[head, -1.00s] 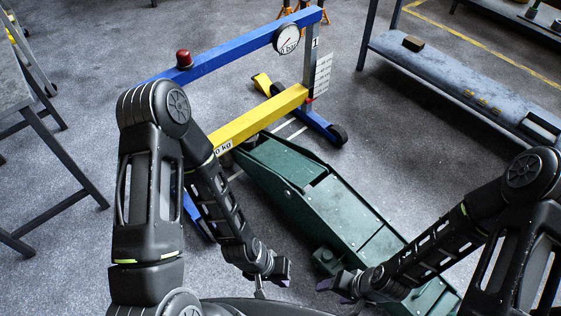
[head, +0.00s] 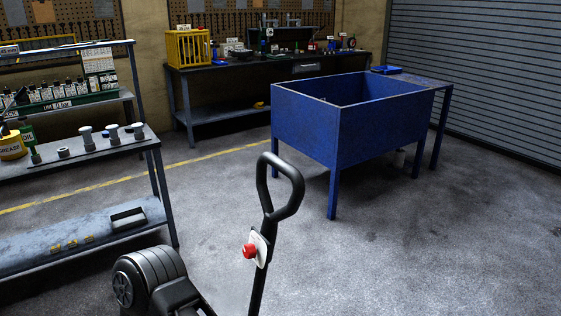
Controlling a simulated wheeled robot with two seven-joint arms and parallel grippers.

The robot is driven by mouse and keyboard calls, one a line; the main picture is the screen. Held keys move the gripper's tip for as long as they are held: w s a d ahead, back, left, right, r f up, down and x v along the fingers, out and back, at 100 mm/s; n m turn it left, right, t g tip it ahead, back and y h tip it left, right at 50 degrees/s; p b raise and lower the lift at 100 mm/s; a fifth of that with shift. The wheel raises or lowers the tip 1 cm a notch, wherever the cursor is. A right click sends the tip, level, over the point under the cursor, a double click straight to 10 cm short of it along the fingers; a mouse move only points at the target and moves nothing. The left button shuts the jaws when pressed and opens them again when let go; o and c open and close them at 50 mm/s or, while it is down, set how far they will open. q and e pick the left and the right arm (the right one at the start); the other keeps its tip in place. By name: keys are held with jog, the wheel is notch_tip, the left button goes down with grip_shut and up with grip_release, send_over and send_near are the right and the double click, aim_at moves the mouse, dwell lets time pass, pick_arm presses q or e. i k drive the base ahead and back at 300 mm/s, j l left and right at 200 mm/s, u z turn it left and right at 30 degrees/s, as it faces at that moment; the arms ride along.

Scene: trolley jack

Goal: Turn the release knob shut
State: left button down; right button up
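The release knob (head: 249,251) is small and red. It sits on a pale plate (head: 261,246) on the upright black jack handle (head: 257,290), below the handle's loop grip (head: 281,188). Part of one of my arms shows at the lower left of the head view, left of the handle. Neither gripper is in view now, and the jack's green body is also out of view.
A blue bin on legs (head: 310,128) stands behind the handle to the right. A shelf unit (head: 95,150) with bottles and fittings is at left. A workbench (head: 230,62) with a yellow crate (head: 188,47) stands at the back. Floor is clear at right.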

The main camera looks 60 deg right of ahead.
aim_at(250, 250)
jog(key=z, duration=2.2)
